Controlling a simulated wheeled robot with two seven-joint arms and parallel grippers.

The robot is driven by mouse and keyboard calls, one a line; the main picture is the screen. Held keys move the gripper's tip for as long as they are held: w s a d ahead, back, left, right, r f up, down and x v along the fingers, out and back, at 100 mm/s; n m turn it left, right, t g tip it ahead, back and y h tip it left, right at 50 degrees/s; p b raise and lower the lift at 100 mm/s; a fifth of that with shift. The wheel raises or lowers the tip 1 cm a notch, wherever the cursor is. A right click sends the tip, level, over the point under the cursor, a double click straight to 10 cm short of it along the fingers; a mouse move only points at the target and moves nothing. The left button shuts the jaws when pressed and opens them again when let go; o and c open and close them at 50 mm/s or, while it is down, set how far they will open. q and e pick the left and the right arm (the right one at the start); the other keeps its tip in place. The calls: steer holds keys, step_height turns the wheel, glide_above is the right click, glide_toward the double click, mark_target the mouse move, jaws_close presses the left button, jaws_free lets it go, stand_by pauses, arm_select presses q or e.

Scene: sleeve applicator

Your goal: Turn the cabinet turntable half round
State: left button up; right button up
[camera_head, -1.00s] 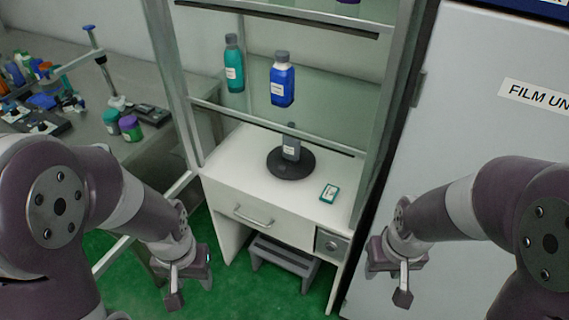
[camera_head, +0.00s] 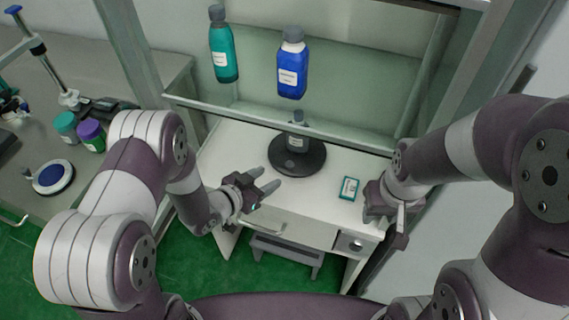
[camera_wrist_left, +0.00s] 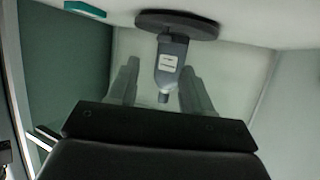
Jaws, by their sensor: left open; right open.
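The cabinet turntable is a dark round disc (camera_head: 283,158) on the white cabinet floor; it also shows at the top of the left wrist view (camera_wrist_left: 200,24). A grey bottle with a pale label (camera_head: 297,132) stands on it; in the left wrist view the bottle (camera_wrist_left: 170,62) appears between the fingers, upside down. My left gripper (camera_head: 270,184) is open and empty, in front of the turntable and apart from it. My right gripper (camera_head: 385,220) is open at the cabinet's front right, right of the small teal box.
A small teal box (camera_head: 349,189) lies on the cabinet floor right of the turntable. A teal bottle (camera_head: 223,52) and a blue bottle (camera_head: 292,70) stand higher, behind a horizontal rail (camera_head: 260,122). A grey step stool (camera_head: 287,252) is under the cabinet. Cabinet posts flank the opening.

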mark_target(289, 165)
arm_select(q)
steer(key=x, duration=0.9)
steer(key=shift+w+a+f, duration=0.2)
steer(key=shift+w+a, duration=0.05)
steer(key=shift+a, duration=0.05)
steer(key=shift+c, duration=0.3)
jaws_close()
